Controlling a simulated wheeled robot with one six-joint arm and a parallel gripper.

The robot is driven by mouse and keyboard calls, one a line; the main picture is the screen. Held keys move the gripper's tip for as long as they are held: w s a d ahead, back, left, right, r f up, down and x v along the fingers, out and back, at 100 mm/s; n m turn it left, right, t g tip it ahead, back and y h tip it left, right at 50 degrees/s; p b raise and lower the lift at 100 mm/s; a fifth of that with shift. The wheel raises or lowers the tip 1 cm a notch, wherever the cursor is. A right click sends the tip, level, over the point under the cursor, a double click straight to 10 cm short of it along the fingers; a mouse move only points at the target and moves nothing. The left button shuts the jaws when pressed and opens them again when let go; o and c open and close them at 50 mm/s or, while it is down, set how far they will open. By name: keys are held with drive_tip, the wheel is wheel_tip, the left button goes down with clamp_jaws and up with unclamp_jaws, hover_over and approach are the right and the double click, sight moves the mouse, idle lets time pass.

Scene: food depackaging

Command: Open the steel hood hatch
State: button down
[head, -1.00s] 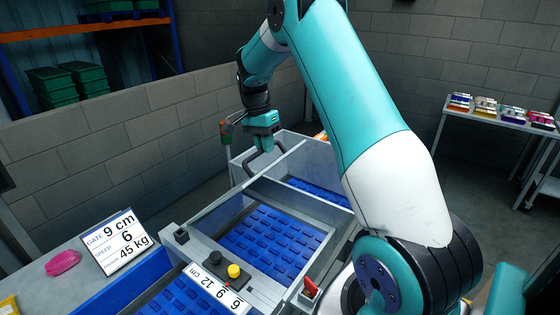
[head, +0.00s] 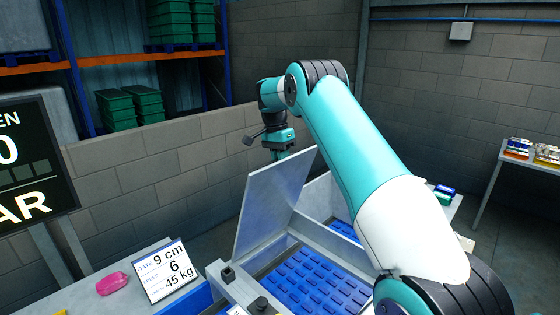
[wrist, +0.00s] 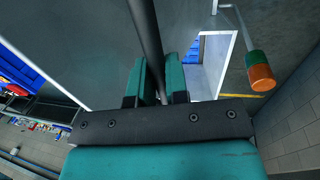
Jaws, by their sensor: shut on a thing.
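The steel hood hatch (head: 268,207) stands steeply raised in the head view, tilted up from the machine frame, with the opening beneath it uncovered. My gripper (head: 284,155) is at its upper edge, partly hidden behind the panel. In the wrist view my gripper (wrist: 160,88) has its two teal fingers closed around a dark bar handle (wrist: 146,35). The grey hatch plate (wrist: 85,45) fills much of that view behind the bar. The fingertips are hidden in the head view.
Blue belt (head: 312,283) shows below the hatch. A green-and-orange lamp (wrist: 260,70) hangs near my gripper in the wrist view. A block wall (head: 150,180) stands behind.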

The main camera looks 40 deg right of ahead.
drive_tip(key=shift+s+f, duration=0.1)
drive_tip(key=shift+f, duration=0.3)
drive_tip(key=c, duration=1.5)
unclamp_jaws()
drive_tip(key=o, duration=0.4)
drive_tip(key=shift+d, duration=0.15)
drive_tip(key=shift+r, duration=0.2)
